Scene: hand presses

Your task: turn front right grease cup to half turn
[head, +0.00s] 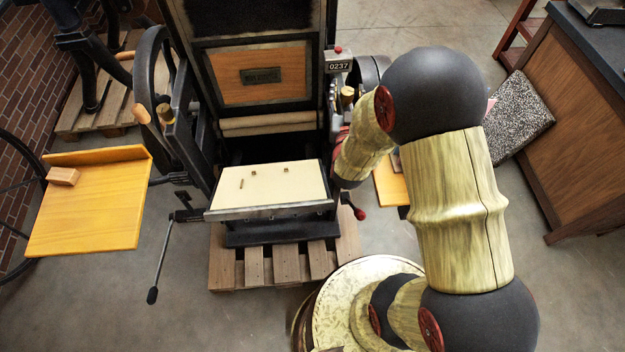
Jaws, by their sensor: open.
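A small brass cup (347,96) stands on the right side of the press (222,70), just below the counter marked 0237. It looks like the front right grease cup, but its turn cannot be read at this size. A similar brass cup (166,113) sits on the left side of the press. My arm comes up from the lower right and bends back down towards the right side of the press. Its forearm ends just below and right of the right cup. My gripper is hidden behind my arm, so its distance from the cup cannot be told.
A cream platen (268,190) with small brass pieces is at the press front. A wooden feed board (90,212) is on the left, and part of another board (387,185) shows behind my arm. A pallet (285,268) lies below. A wooden cabinet (590,110) stands right.

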